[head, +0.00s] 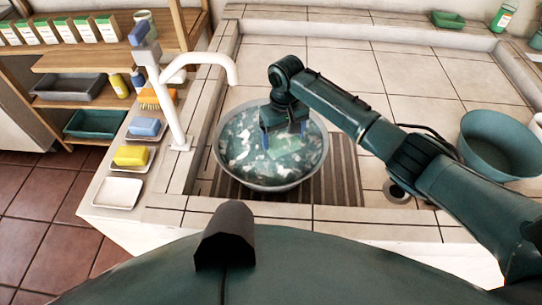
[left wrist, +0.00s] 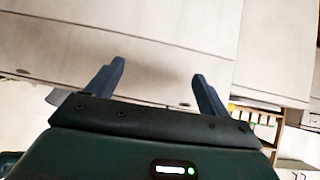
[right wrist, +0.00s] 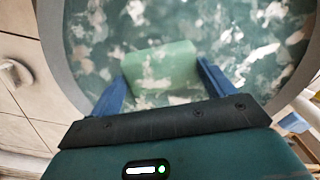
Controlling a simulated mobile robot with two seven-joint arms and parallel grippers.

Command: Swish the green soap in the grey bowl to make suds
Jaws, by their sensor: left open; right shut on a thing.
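The grey bowl (head: 227,167) stands on a slatted rack in the basin and holds greenish water with white patches of suds. My right gripper (head: 285,142) reaches down into the bowl. In the right wrist view the green soap (right wrist: 163,65) lies between the fingers of my right gripper (right wrist: 160,82), which is shut on it, at the water. In the head view the soap (head: 290,154) shows only partly, pale green among the suds. My left gripper (left wrist: 160,80) is open and empty, seen in the left wrist view against a pale surface; it is not in the head view.
A white tap (head: 178,100) arches over the bowl's left side. Yellow soap (head: 131,156) and blue soap (head: 145,127) sit on dishes at the left ledge, beside an empty white dish (head: 118,193). A teal basin (head: 500,145) stands at right. The tiled counter behind the bowl is largely clear.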

